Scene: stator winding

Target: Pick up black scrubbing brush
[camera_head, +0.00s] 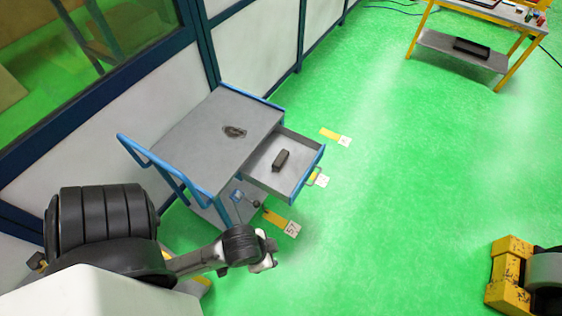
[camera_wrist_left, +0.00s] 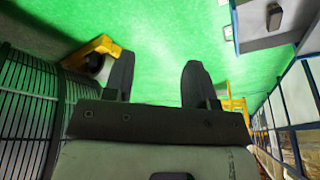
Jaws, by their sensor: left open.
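The black scrubbing brush (camera_head: 281,160) is a small dark block lying in the open grey drawer (camera_head: 258,176) of a cart. In the left wrist view a dark block that looks like the brush (camera_wrist_left: 273,17) shows at the top right, inside the drawer. My left gripper (camera_head: 270,258) is in front of and below the cart, well apart from the brush. Its two dark fingers (camera_wrist_left: 158,80) are spread with nothing between them. My right gripper is not in view.
The grey cart top (camera_head: 190,135) has a blue handle and a dark patch on it. Yellow floor markers (camera_head: 281,222) lie beside the cart. A yellow-framed table (camera_head: 448,50) stands at the back right. A yellow object (camera_head: 508,275) is at the lower right. The green floor between is clear.

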